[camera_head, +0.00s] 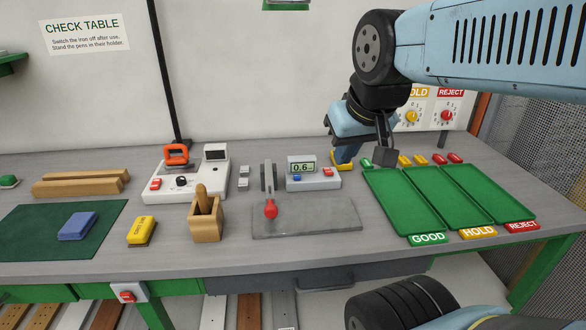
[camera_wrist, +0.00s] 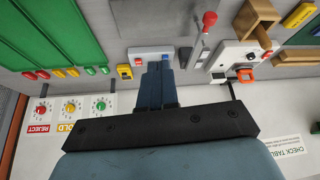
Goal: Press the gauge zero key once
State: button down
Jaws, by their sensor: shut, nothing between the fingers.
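The gauge (camera_head: 313,182) is a pale box with a raised display reading about 0.6, a blue key (camera_head: 297,178) and a red key (camera_head: 328,172) on its top. I cannot read which key is marked zero. In the wrist view the gauge (camera_wrist: 150,51) lies just beyond my fingertips, with the blue key (camera_wrist: 166,57) to the right and the red key (camera_wrist: 138,62) to the left. My gripper (camera_head: 343,160) is shut and empty, close to the right end of the gauge. In the wrist view its fingers (camera_wrist: 158,66) overlap the gauge's near edge; contact cannot be told.
A yellow-and-black item (camera_wrist: 124,71) lies beside the gauge. Green trays (camera_head: 400,200) are to the right. A wooden holder (camera_head: 205,222) and iron station (camera_head: 170,190) are left.

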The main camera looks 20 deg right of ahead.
jog(key=shift+w, duration=0.1)
jog(key=n+g+h, duration=0.2)
jog(key=n+h, duration=0.6)
jog(key=n, duration=0.6)
send_over(295, 176)
notch_tip(295, 176, down, 10)
jog(key=shift+r, duration=0.2)
jog(key=shift+f, duration=0.1)
jog(key=shift+f, duration=4.3)
